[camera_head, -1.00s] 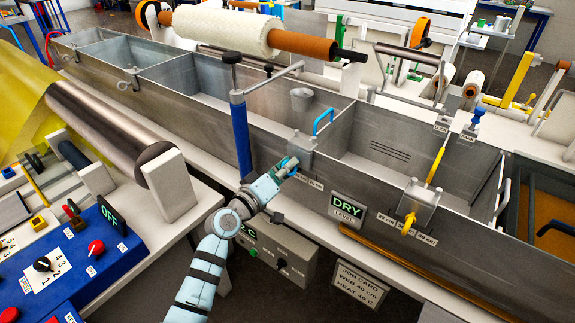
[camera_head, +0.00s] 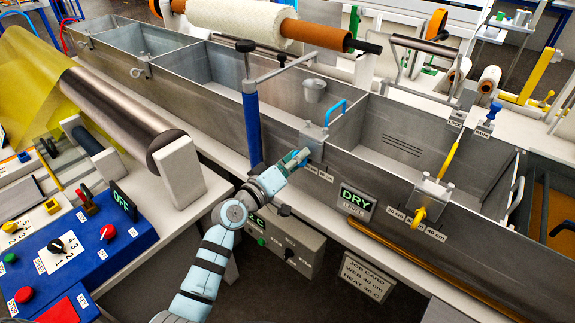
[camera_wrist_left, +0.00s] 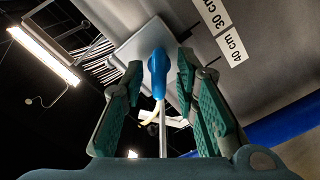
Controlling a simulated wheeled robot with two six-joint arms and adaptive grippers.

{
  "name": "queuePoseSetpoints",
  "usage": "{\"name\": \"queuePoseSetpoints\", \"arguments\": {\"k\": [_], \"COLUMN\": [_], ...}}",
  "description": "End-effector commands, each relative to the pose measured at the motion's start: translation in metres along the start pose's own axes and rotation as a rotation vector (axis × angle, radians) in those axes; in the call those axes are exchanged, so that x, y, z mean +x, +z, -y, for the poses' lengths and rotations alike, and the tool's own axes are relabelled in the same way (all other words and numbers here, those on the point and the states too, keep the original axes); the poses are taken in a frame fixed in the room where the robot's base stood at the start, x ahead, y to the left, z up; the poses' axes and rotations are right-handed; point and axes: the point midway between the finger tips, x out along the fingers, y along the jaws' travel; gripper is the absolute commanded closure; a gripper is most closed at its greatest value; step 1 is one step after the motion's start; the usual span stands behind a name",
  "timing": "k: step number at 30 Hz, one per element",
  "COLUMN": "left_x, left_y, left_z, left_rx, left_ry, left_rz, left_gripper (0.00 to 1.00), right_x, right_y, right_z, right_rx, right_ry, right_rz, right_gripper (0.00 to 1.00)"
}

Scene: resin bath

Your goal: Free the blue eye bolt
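The blue eye bolt (camera_wrist_left: 158,72) shows in the left wrist view as a rounded blue piece at the grey bracket. In the head view it is mostly hidden by my left gripper (camera_head: 297,158), which is at the bracket (camera_head: 313,134) on the bath's front wall. In the wrist view my left gripper (camera_wrist_left: 158,88) is open, with a green-padded finger on either side of the bolt. Gaps show on both sides; the right finger is closer. A blue handle (camera_head: 334,110) rises above the bracket. My right gripper is not in view.
A blue post (camera_head: 252,125) stands just left of my left gripper. A second bracket with a yellow eye bolt (camera_head: 418,216) and yellow handle (camera_head: 448,160) is farther right. The DRY sign (camera_head: 356,201) and a grey control box (camera_head: 285,243) are close by.

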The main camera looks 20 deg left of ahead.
Motion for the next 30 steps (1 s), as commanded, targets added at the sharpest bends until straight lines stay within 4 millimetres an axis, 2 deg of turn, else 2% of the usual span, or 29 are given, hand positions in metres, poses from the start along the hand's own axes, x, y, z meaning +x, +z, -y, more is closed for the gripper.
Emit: {"name": "queuePoseSetpoints", "arguments": {"k": [9, 13, 17, 30], "left_x": [-0.082, -0.105, -0.112, -0.112], "left_y": [0.001, 0.001, 0.001, -0.002], "left_z": [0.001, 0.001, 0.0, 0.001], "left_rx": [0.005, 0.004, 0.001, 0.036], "left_ry": [-0.003, -0.003, -0.001, -0.002], "left_rz": [0.004, 0.003, 0.002, -0.007], "left_gripper": [0.72, 0.72, 0.72, 0.72], "right_x": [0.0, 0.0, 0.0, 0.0], "right_y": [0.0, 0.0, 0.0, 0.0], "right_z": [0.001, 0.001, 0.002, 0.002], "right_rx": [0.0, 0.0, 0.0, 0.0], "right_ry": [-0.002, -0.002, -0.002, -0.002], "right_rz": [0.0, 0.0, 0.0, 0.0], "right_gripper": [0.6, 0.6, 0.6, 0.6]}}
